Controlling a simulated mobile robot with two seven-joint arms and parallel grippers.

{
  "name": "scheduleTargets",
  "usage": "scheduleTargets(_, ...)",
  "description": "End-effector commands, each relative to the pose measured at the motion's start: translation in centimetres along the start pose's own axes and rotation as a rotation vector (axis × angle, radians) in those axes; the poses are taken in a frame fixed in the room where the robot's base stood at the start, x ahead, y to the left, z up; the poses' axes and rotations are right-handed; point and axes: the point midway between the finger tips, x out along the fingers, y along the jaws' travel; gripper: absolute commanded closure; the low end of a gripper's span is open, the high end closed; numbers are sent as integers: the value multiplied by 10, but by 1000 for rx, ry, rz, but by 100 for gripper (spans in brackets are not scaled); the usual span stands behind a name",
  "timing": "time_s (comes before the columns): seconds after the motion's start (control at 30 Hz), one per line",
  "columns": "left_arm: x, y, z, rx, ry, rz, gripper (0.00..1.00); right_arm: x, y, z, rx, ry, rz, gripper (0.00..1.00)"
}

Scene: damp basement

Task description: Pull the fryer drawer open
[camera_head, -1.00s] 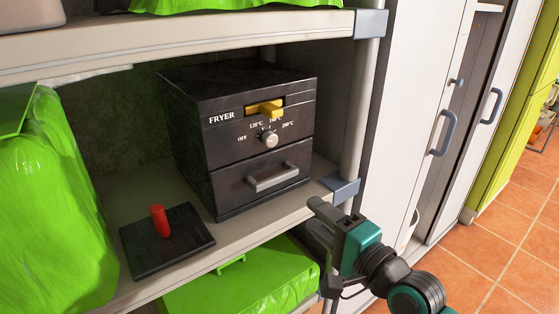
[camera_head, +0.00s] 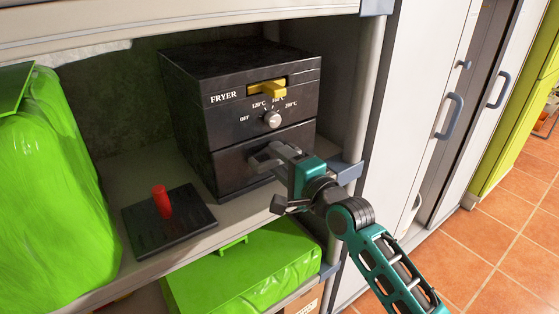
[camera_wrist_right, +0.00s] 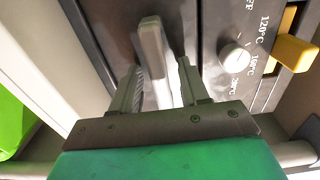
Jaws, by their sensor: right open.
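The black fryer (camera_head: 235,110) stands on the shelf, with a dial, a yellow lever and a drawer (camera_head: 232,172) in its lower front. The drawer looks shut. In the head view my right gripper (camera_head: 267,158) is at the drawer front and hides most of the handle. In the right wrist view the grey drawer handle (camera_wrist_right: 152,55) reaches in between the two open fingers of the right gripper (camera_wrist_right: 160,85). I cannot tell whether either finger touches it. My left gripper is not in view.
A black plate with a red peg (camera_head: 161,200) lies on the shelf left of the fryer. Bright green bags (camera_head: 60,190) fill the left side, and a green case (camera_head: 240,270) is on the shelf below. A shelf post (camera_head: 365,90) stands right of the fryer.

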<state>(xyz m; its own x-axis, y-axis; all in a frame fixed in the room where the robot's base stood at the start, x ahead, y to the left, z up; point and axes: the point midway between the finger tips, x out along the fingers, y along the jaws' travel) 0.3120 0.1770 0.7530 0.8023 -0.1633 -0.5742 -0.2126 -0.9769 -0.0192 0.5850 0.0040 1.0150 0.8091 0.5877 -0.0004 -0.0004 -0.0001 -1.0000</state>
Motion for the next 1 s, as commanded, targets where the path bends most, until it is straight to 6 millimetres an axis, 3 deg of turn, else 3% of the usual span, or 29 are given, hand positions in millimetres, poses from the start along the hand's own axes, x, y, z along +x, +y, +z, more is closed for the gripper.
scheduleTargets(0.37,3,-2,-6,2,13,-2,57,4,0,0,0,0,0,56)
scheduleTargets(0.8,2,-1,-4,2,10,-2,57,4,0,0,0,0,0,98)
scheduleTargets(1.0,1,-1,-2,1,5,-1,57,4,0,0,0,0,0,100)
